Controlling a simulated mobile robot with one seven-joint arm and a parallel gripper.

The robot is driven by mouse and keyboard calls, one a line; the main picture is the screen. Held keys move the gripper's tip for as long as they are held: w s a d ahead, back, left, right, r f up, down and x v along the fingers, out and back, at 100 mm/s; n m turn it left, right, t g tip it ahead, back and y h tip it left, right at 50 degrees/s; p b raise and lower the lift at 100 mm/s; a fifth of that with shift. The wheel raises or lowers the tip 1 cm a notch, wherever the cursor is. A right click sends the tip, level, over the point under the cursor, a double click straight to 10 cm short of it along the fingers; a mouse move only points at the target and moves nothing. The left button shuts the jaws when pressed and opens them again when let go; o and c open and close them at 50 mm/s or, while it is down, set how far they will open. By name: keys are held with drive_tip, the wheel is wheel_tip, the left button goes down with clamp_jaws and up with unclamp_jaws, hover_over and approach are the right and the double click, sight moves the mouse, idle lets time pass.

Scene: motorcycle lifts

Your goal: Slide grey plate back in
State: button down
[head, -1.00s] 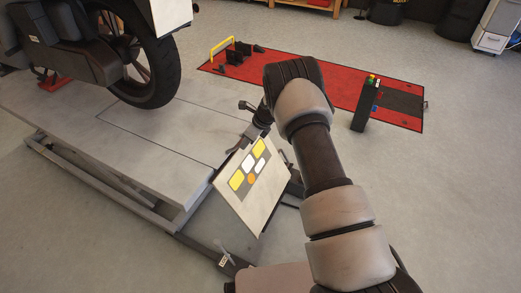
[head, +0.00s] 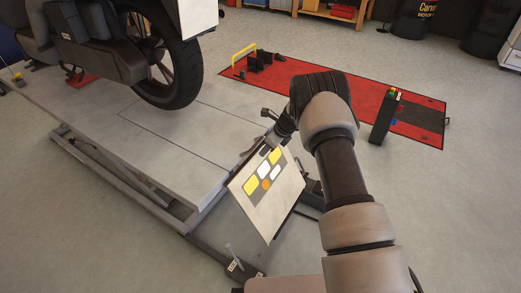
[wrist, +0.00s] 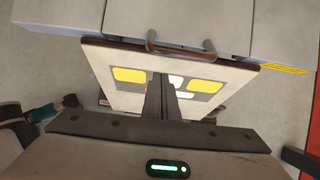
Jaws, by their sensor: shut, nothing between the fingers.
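The grey plate (head: 185,122) is a flat panel outlined by dark seams in the lift's deck, its inner end near the motorcycle's rear wheel. In the wrist view the grey plate (wrist: 180,15) lies between two seams, with a dark U-shaped handle (wrist: 180,48) at its outer edge. My gripper (head: 268,142) is at the end of the deck, beside the handle end. In the wrist view my gripper (wrist: 164,80) has its fingers together, empty, just below the handle and apart from it in the picture. I cannot tell how far the plate sticks out.
A tilted pale panel (head: 286,203) with yellow, white and orange patches hangs at the deck's end, under my gripper. The motorcycle's rear wheel (head: 168,75) is over the deck. A red mat (head: 350,92) with a dark upright box (head: 384,117) lies behind. Open floor is at left front.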

drive_tip(key=s+d+r+n+p, duration=0.15)
drive_tip(key=s+r+n, duration=0.35)
drive_tip(key=r, duration=0.7)
drive_tip(key=s+d+r+n+h, duration=0.1)
drive_tip(key=s+d+r+n, duration=0.15)
drive_tip(key=s+r, duration=0.7)
drive_tip(key=s+d+r+n+p, duration=0.1)
drive_tip(key=s+r+n, duration=0.25)
drive_tip(key=r, duration=1.05)
drive_tip(key=s+d+r+n+t+h, duration=0.15)
drive_tip(key=s+n, duration=0.25)
drive_tip(key=s, duration=0.4)
drive_tip(key=s+d+r+n+h, duration=0.1)
drive_tip(key=s+r+n, duration=0.2)
drive_tip(key=s+n, duration=0.35)
drive_tip(key=s+d+r+n+t+h, duration=0.1)
drive_tip(key=s+d+r+n, duration=0.15)
drive_tip(key=s, duration=0.75)
wheel_tip(320, 180, up, 19)
drive_tip(key=p, duration=1.9)
drive_tip(key=shift+s+a+n+p, duration=0.35)
drive_tip(key=shift+s+n, duration=0.05)
